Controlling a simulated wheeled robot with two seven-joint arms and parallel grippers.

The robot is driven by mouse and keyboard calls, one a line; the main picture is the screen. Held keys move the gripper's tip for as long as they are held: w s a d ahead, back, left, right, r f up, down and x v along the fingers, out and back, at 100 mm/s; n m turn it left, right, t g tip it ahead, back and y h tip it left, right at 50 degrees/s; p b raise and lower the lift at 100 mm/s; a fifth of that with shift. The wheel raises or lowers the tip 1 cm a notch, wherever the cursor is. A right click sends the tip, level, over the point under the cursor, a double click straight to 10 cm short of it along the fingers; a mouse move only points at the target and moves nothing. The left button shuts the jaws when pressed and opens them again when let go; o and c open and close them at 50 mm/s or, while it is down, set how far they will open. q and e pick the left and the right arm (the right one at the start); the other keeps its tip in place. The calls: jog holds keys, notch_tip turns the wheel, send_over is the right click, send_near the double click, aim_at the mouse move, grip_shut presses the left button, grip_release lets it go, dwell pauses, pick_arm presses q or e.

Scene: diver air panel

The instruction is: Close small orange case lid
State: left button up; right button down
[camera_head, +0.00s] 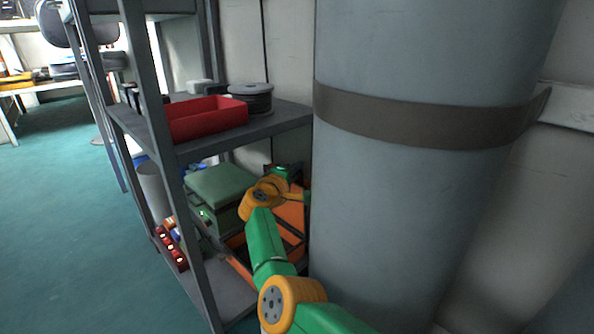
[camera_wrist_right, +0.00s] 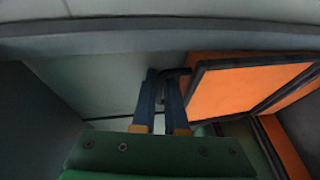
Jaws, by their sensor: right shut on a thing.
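The orange case (camera_head: 237,268) sits on the lower shelf, partly hidden by my right arm. Its orange lid (camera_head: 291,214) stands raised at the back, close to the big grey cylinder. In the right wrist view the lid (camera_wrist_right: 240,86) shows as an orange panel with a dark rim, tilted open above the case body (camera_wrist_right: 284,148). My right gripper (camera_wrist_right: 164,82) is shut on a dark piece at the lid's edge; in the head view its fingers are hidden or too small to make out. My left gripper is in neither view.
The upper shelf (camera_head: 290,117) lies close above my right arm and holds a red bin (camera_head: 205,118) and a dark spool (camera_head: 251,97). A green box (camera_head: 216,187) stands left of the case. The large grey cylinder (camera_head: 415,210) blocks the right side.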

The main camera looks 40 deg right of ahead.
dwell(0.8)
jog(key=a+f+b, duration=0.1)
jog(key=a+b, duration=0.4)
jog(key=a, duration=0.3)
jog(key=shift+s+f+b, duration=0.2)
jog(key=shift+s+b, duration=0.1)
jog(key=shift+s, duration=0.05)
jog(key=c, duration=1.2)
grip_release()
jog(key=shift+c, duration=0.2)
jog(key=p+v, duration=0.4)
jog(key=v, duration=0.3)
